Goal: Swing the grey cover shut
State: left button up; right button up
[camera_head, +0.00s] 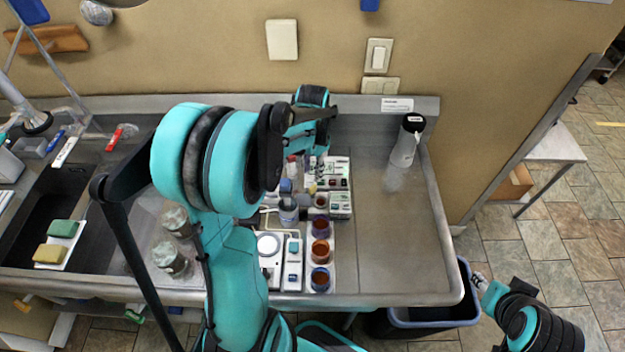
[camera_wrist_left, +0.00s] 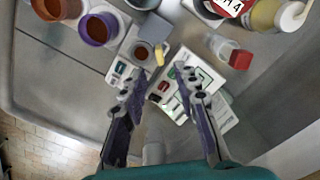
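My left gripper (camera_wrist_left: 158,80) is open and empty in the left wrist view, its two dark fingers spread. Past the fingertips is a small pale device (camera_wrist_left: 118,69) with a teal display and a round well (camera_wrist_left: 142,53) holding brown stuff. In the head view this device (camera_head: 340,205) stands on the bench, below my left gripper (camera_head: 322,145), whose fingertips are partly hidden there. I cannot pick out the grey cover for sure; a plain grey-white shape (camera_wrist_left: 155,132) shows between the fingers. My right gripper (camera_head: 480,281) is low at the right, away from the bench.
A printed card with small items (camera_head: 338,168) lies behind the device. Cups of amber and brown liquid (camera_head: 320,250) stand in front of it, beside a white scale (camera_head: 268,245).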

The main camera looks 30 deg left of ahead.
aim_at(313, 186)
pick_arm(q)
notch_tip(313, 186, down, 7)
jog(key=shift+f+b, duration=0.2)
jog(key=shift+b, duration=0.5)
grip_shut()
